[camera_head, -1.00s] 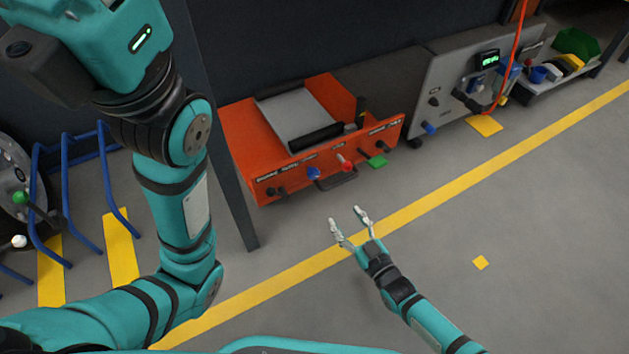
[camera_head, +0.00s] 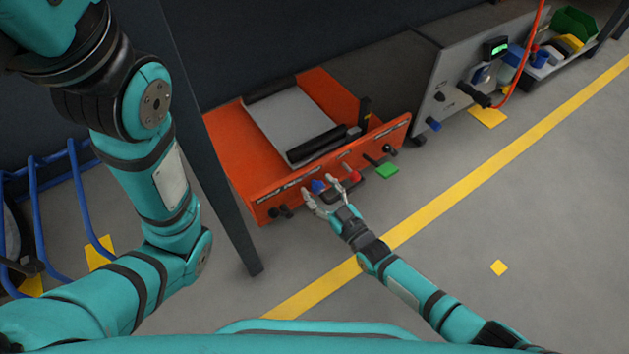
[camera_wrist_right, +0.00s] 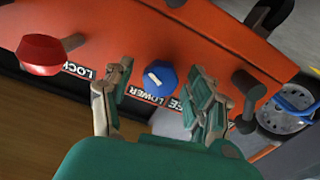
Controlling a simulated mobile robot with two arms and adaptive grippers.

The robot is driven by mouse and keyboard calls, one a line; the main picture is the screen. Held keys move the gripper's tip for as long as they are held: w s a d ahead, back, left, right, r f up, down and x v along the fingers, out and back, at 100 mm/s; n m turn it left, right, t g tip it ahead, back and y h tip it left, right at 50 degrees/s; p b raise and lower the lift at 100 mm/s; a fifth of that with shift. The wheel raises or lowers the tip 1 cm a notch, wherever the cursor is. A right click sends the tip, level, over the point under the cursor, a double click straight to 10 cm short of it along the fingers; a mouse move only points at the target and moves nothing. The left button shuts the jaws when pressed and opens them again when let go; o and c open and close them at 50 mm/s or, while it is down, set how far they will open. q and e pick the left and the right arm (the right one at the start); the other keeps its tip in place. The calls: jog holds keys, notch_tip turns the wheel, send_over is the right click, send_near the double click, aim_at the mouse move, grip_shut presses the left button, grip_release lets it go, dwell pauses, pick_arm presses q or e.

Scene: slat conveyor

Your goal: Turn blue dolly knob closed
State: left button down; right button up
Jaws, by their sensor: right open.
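The orange dolly (camera_head: 240,165) stands on the floor with a row of controls on its front panel. The blue knob (camera_head: 318,186) is on that panel, left of a red knob (camera_head: 353,176). In the right wrist view the blue knob (camera_wrist_right: 160,77) has a white pointer mark and sits between the fingers, with a gap on both sides. My right gripper (camera_head: 322,191) is open at the panel, its fingertips on either side of the blue knob. The right wrist view shows the same open gripper (camera_wrist_right: 160,100). My left gripper is out of view; only its arm shows.
The red knob also shows in the wrist view (camera_wrist_right: 40,54), beside the fingers. A dark post (camera_head: 232,215) stands left of the dolly.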

jog(key=shift+w+a, duration=0.1)
jog(key=shift+w, duration=0.05)
jog(key=c, duration=1.2)
jog(key=shift+o, duration=0.2)
jog(key=shift+m, duration=0.3)
jog(key=m, duration=0.6)
jog(key=m+b, duration=0.1)
jog(key=m, duration=0.5)
jog(key=shift+m, duration=0.4)
grip_shut()
